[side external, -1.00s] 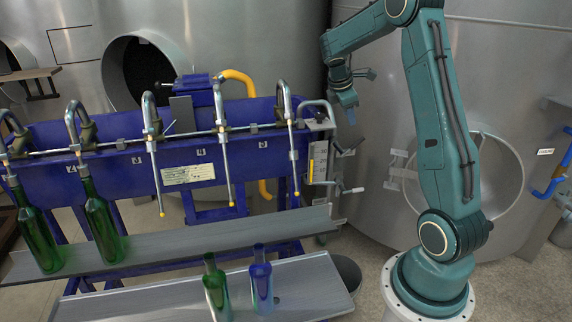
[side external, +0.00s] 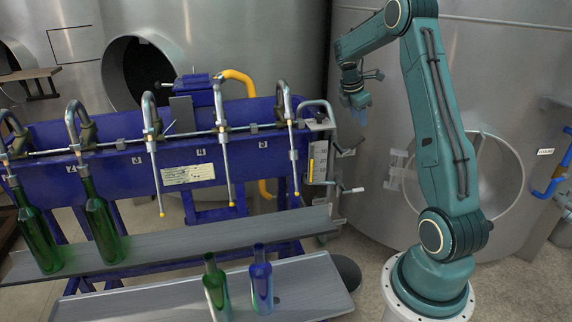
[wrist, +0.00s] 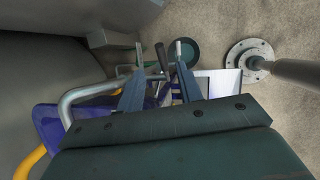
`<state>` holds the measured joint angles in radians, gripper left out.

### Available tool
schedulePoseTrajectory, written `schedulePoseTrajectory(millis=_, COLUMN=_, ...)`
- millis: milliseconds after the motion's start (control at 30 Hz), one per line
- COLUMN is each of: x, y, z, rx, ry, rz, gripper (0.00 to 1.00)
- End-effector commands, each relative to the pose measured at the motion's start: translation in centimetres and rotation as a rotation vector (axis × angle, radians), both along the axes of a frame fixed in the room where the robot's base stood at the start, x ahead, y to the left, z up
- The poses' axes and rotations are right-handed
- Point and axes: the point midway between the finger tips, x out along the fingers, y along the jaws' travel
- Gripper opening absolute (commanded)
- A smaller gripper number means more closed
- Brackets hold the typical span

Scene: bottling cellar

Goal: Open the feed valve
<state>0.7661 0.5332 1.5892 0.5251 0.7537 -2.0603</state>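The blue filling machine (side external: 120,170) has a grey fitting block with a gauge (side external: 318,162) at its right end. A dark-handled lever (side external: 346,152) and a pale-tipped lever (side external: 352,190) stick out there; I cannot tell which one is the feed valve. My gripper (side external: 358,105) hangs in the air above and right of these levers, apart from them in the side view. In the wrist view my gripper (wrist: 160,68) is open, with a gap between its fingers. A black handle (wrist: 161,58) shows beyond that gap. Nothing is visibly held.
Green bottles (side external: 102,225) stand under spouts at the left. A green bottle (side external: 216,285) and a blue bottle (side external: 260,282) stand on the front shelf (side external: 310,285). A bent metal pipe (side external: 330,108) rises beside the block. Large steel tanks (side external: 480,60) stand behind. Floor is free at right.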

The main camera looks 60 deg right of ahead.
Motion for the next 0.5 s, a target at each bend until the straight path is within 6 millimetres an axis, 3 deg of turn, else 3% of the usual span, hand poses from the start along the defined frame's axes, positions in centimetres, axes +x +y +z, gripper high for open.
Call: schedulePoseTrajectory(millis=500, x=-1.0, y=-3.0, z=-7.2, rx=0.003, ry=0.001, rz=-0.001, gripper=0.36)
